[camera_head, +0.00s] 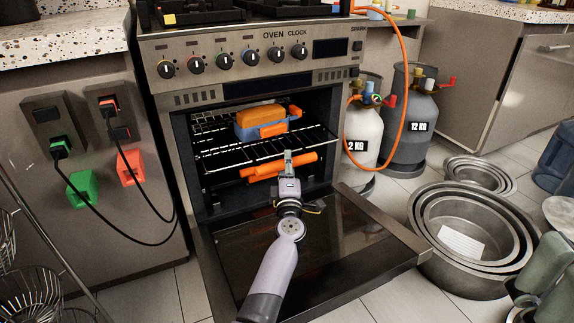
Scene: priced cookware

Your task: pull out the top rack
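The oven (185,130) stands open with its door (355,250) folded down. The top rack (232,158) is a wire shelf inside the oven, and its front bar runs across the opening. An orange and blue box-like item (262,120) sits on it. An orange item (262,171) shows lower, behind the gripper.
Two gas cylinders, one white (362,135) and one grey (412,125), stand right of the oven with an orange hose (403,60). Nested metal pans (425,235) lie right of the door. A counter with sockets and cables (60,150) is at left, above wire baskets (30,295).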

